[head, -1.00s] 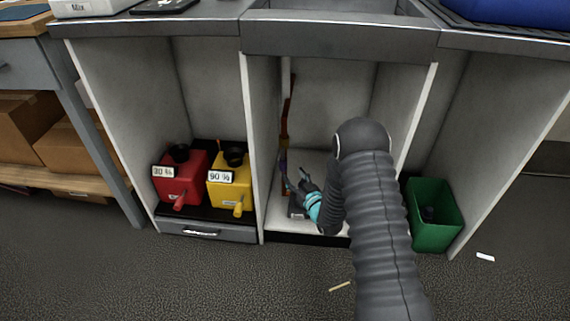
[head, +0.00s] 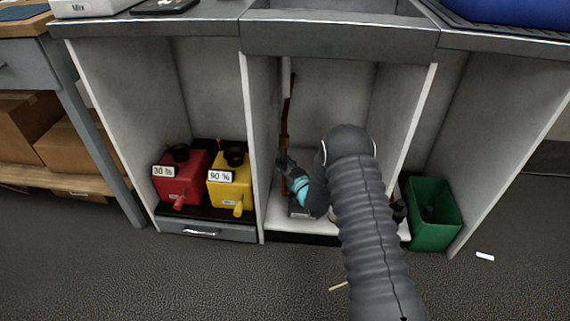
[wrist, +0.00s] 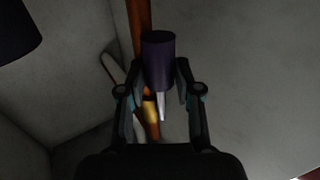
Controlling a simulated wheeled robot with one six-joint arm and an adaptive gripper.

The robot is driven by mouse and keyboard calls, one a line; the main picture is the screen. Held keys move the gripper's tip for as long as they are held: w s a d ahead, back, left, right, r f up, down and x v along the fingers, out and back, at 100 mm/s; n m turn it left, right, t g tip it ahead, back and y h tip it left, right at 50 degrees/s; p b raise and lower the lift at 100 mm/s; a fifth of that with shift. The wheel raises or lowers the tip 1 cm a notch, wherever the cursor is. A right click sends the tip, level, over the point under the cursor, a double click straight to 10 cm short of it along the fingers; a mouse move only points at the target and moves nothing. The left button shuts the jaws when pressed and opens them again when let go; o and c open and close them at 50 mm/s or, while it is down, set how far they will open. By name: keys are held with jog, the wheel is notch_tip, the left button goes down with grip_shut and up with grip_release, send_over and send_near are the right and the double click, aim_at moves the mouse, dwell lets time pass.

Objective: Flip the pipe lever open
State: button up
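The pipe (head: 287,105) is orange-brown and stands upright along the left wall of the middle bay; it also shows behind the fingers in the wrist view (wrist: 139,15). The lever (wrist: 158,58) has a dark purple grip and a thin silvery stem pointing down in the wrist view. A brass-coloured part (wrist: 150,110) shows beside the stem. My gripper (wrist: 159,66) has its fingertips on both sides of the purple grip and appears shut on it. In the head view my gripper (head: 284,167) is at the pipe, and it hides most of the lever.
White panels (head: 255,150) close the bay on both sides. A red container (head: 185,188) and a yellow container (head: 238,170) stand in the left bay. A green bin (head: 436,215) is in the right bay.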

grip_shut()
